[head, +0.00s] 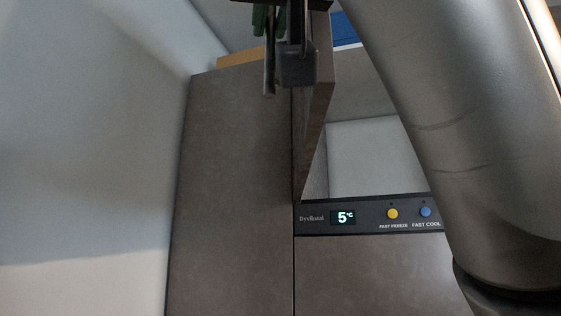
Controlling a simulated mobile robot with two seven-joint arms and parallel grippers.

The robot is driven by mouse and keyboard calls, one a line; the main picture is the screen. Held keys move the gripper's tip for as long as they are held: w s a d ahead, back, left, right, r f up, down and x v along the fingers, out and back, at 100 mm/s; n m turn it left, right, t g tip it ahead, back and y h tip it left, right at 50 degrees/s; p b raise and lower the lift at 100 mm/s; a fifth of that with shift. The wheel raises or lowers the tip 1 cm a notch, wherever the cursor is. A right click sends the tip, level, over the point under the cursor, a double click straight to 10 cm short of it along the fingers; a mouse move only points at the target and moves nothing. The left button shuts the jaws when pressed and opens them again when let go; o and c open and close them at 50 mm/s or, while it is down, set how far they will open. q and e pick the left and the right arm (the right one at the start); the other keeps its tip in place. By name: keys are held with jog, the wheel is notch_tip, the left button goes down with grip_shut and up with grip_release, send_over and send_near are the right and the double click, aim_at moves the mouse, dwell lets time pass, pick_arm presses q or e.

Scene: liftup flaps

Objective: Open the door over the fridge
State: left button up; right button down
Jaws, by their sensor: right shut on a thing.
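The door over the fridge (314,110) is a grey-brown panel seen almost edge-on. It stands swung out from its opening, and the pale compartment (375,155) behind it shows. My right gripper (284,75) is at the top of the view, at the upper part of the door. Its dark fingers are shut on the door, but the exact contact is hard to see. My left gripper is not in view. The fridge (370,270) stands below, with a dark control strip (318,229) reading 5°C.
A tall grey-brown panel (235,180) stands left of the fridge, beside a pale wall (90,150). A tan object (238,59), something green (259,20) and something blue (345,32) show at the top. My right arm covers much of the right side.

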jog(key=shift+w+a, duration=0.1)
jog(key=shift+a, duration=0.65)
jog(key=c, duration=1.2)
grip_release()
jog(key=shift+o, duration=0.2)
jog(key=b+v, duration=0.4)
jog(key=v, duration=0.8)
